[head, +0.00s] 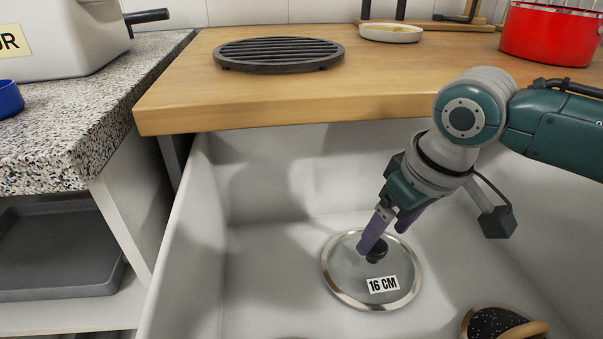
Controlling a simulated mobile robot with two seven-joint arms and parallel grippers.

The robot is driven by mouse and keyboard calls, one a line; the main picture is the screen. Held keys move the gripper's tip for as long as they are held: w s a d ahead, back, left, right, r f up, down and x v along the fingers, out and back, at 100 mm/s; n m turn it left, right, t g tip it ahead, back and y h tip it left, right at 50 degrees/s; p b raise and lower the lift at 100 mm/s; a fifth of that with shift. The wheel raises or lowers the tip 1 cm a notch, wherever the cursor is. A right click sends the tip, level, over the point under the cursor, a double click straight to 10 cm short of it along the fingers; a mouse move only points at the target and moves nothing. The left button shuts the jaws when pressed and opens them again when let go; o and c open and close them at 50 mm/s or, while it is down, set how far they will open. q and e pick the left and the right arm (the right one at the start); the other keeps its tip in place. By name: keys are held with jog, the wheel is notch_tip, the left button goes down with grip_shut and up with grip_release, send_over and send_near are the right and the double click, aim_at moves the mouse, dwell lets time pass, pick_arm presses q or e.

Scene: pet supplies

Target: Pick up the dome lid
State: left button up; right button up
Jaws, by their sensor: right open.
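The dome lid (347,283) is a round glass lid with a metal rim, a black knob (377,254) and a "16 CM" label. It lies on the floor of a white basin in the head view. My right gripper (384,237) is directly above the lid with its purple fingers open around or just beside the knob. One finger partly covers the knob, so I cannot tell whether they touch. My left gripper is not in view.
The white basin (270,245) has walls around the lid. A speckled black pan-like item (488,322) with a wooden part lies at lower right. A wooden counter (190,90) overhangs behind, holding a black grate (280,52), a dish (391,33) and a red pot (548,35).

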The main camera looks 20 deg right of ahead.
aim_at(377, 246)
jog(key=b+x, duration=0.2)
jog(key=x, duration=0.2)
jog(key=shift+d+f, duration=0.15)
jog(key=shift+f, duration=0.05)
grip_shut()
dwell(0.4)
jog(key=shift+r, duration=0.1)
